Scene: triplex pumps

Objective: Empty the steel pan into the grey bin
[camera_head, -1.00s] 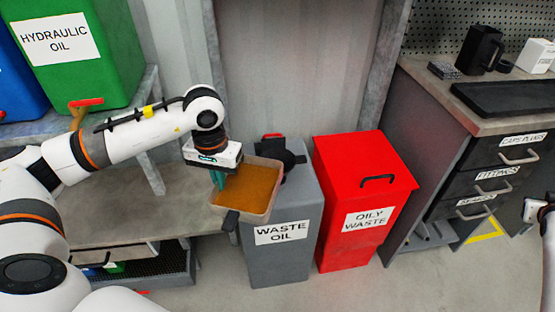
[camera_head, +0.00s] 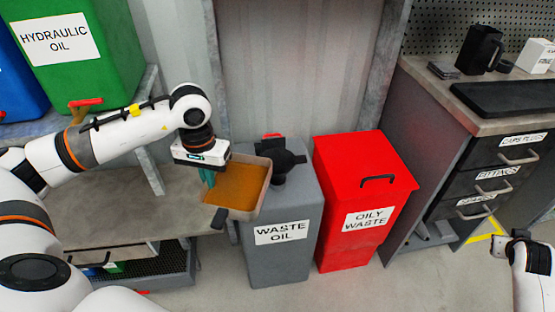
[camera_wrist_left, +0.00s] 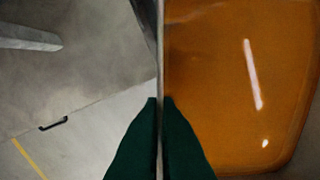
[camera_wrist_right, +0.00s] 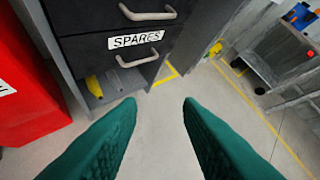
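The steel pan (camera_head: 264,188) holds orange-brown oil (camera_head: 240,186). My left gripper (camera_head: 208,180) is shut on the pan's left wall and holds it up in front of the grey bin (camera_head: 283,264), which is labelled WASTE OIL. The pan is tilted a little in the head view. The left wrist view shows the pan's wall (camera_wrist_left: 160,60) between the green fingers, with oil (camera_wrist_left: 235,90) on the right. A black spout or cap (camera_head: 288,160) sits on top of the grey bin. My right gripper (camera_wrist_right: 160,105) is open and empty above the floor.
A red OILY WASTE bin (camera_head: 362,200) stands right of the grey bin. A drawer cabinet (camera_head: 490,180) is farther right.

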